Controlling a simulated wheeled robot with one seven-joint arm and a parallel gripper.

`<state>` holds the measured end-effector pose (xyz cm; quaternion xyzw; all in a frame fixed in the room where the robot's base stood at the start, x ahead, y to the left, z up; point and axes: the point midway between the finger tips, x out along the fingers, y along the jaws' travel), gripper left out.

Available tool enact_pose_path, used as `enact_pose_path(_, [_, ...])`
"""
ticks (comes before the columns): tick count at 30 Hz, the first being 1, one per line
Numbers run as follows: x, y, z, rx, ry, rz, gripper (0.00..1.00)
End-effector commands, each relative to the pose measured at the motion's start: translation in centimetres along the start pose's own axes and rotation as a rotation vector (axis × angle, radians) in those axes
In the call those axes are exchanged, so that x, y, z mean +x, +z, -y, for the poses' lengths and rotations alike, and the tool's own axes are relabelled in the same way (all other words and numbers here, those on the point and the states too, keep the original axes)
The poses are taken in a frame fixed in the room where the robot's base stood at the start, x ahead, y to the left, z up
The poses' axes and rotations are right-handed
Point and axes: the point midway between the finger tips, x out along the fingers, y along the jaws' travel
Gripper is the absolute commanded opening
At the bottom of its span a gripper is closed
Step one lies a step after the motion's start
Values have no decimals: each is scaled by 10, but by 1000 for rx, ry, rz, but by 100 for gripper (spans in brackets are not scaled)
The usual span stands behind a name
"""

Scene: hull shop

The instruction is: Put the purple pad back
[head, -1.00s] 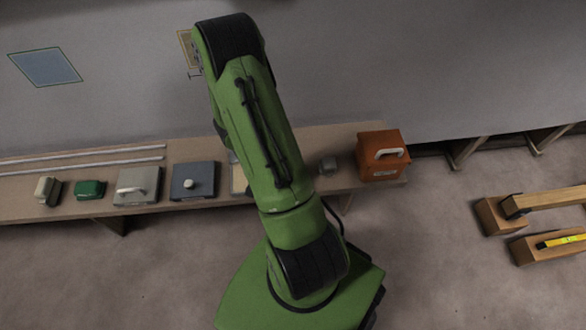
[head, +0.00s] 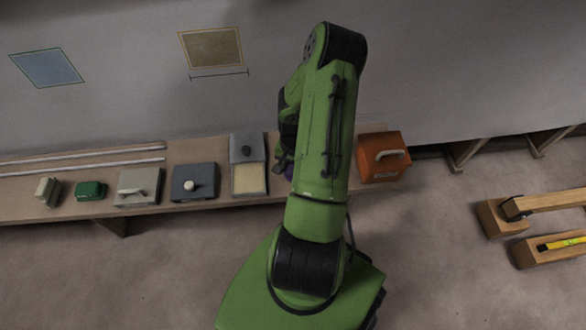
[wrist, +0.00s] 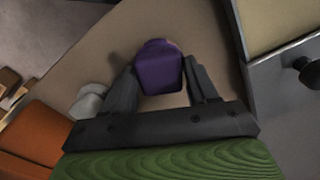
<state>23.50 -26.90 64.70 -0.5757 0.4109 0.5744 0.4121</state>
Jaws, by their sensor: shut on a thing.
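My gripper (wrist: 163,82) is shut on the purple pad (wrist: 158,66) in the wrist view, with a dark finger on each side of it. In the head view only a sliver of the purple pad (head: 289,171) shows beside my green arm, which hides most of the gripper. The pad is over the tan bench top, just right of an open grey box (head: 234,182); I cannot tell whether it touches the bench. The box also shows at the right of the wrist view (wrist: 262,84). It has a beige inside and a dark knob on its lid.
An orange toolbox (head: 383,160) stands right of my arm. A small grey item (wrist: 88,101) lies between it and the pad. Left of the open box stand a dark grey box (head: 194,184), a lighter box (head: 138,187), a green pad (head: 90,190) and a cream pad (head: 47,191).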

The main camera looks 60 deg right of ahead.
Motion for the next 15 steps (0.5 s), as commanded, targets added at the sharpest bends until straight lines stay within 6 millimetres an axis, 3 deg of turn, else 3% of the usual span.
enact_pose_path(2, [4, -1, 0, 0, 0, -2, 27])
enact_pose_path(9, [6, 0, 0, 0, 0, -2, 27])
enact_pose_path(10, [5, 0, 0, 0, 0, -2, 63])
enact_pose_path(15, [4, 0, 0, 0, 0, -2, 84])
